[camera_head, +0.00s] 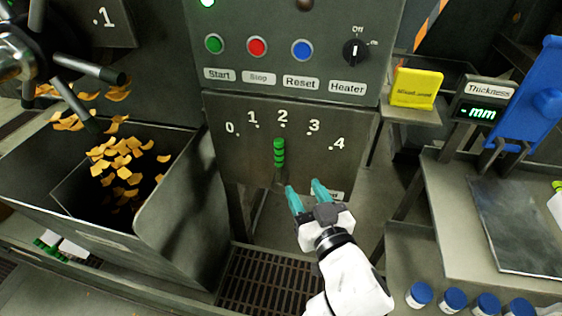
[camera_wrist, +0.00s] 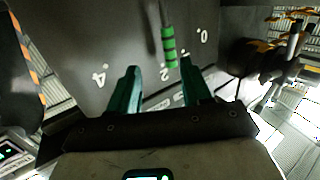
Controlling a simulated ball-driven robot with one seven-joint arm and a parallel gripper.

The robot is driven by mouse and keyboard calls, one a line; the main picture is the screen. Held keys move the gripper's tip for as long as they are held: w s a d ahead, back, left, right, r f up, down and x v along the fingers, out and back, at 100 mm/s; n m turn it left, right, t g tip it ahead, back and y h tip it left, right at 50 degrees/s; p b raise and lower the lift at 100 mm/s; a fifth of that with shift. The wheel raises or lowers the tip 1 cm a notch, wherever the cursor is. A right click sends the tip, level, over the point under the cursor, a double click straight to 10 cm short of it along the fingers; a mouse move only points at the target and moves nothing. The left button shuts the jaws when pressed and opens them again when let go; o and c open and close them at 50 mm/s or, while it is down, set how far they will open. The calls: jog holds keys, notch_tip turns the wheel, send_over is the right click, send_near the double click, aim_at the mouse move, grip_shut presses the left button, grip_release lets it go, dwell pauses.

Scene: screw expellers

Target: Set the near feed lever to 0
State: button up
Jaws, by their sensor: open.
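The feed lever has a green ribbed handle (camera_head: 279,153) and stands upright on a dark panel, pointing at 2 on a scale marked 0 to 4. The 0 mark (camera_head: 230,128) is at the left of the scale and the 4 mark (camera_head: 338,143) at the right. My gripper (camera_head: 303,186) has teal fingers, open and empty, below and right of the handle. In the wrist view the green handle (camera_wrist: 169,47) shows beyond and between the fingertips (camera_wrist: 160,68), with no visible contact.
Above the scale are Start, Stop and Reset buttons and a heater knob (camera_head: 355,52). A metal bin (camera_head: 170,205) with orange flakes stands at the left. A yellow sign (camera_head: 416,88) and a steel bench (camera_head: 450,215) are at the right. A floor grate (camera_head: 265,280) lies below.

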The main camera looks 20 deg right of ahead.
aim_at(281, 156)
jog(key=shift+t+y, duration=0.3)
jog(key=w, duration=0.3)
jog(key=w+p, duration=0.1)
jog(key=w, duration=0.3)
jog(key=w+r+p, duration=0.1)
jog(key=w, duration=0.3)
jog(key=shift+a, duration=0.25)
jog(key=shift+c, duration=0.4)
grip_shut()
